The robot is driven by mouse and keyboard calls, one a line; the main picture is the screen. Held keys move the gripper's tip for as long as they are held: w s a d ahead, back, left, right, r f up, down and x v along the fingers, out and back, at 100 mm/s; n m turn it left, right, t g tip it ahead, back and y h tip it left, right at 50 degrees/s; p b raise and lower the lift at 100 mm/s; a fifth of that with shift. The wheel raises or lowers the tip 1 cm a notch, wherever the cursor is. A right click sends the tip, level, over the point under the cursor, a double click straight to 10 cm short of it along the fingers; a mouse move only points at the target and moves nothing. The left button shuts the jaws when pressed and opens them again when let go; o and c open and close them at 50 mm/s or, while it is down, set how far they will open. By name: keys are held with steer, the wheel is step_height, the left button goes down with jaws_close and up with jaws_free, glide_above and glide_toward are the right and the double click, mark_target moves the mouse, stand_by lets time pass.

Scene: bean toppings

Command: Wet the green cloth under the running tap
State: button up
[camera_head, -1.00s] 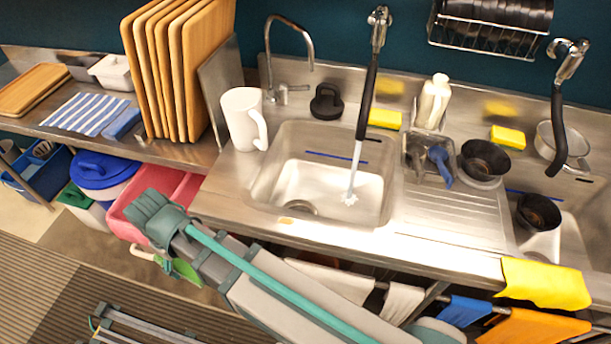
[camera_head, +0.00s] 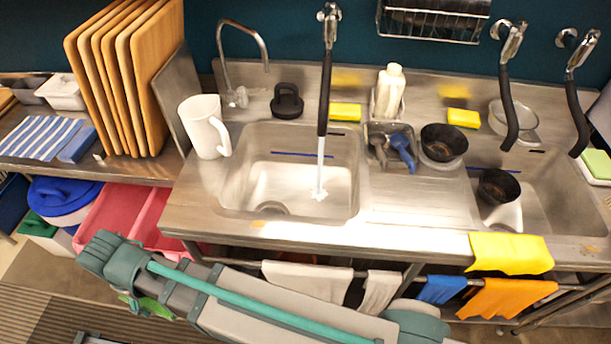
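The running tap (camera_head: 325,95) is a black hose spout hanging from the wall. Its water stream (camera_head: 320,165) falls into the left sink basin (camera_head: 235,190) and splashes on the bottom. My arm reaches across the front, below the counter edge, with its end at the left in front of the pink tub. A bright green piece (camera_head: 152,306), which looks like the green cloth, shows beneath the end of my arm. My gripper's fingers are hidden under the arm, so I cannot see whether they hold it.
A white jug (camera_head: 203,126) stands left of the basin, with upright wooden boards (camera_head: 125,80) beyond it. The counter's front edge and hanging cloths, including a yellow one (camera_head: 510,252), lie along my arm. The left basin is open from above.

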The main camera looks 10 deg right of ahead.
steer(key=s+a+r+p, duration=0.1)
steer(key=s+r+p, duration=0.2)
steer(key=r+p, duration=0.1)
steer(key=shift+s+r, duration=0.4)
steer(key=shift+r, duration=0.1)
stand_by(0.3)
steer(key=shift+w, duration=0.1)
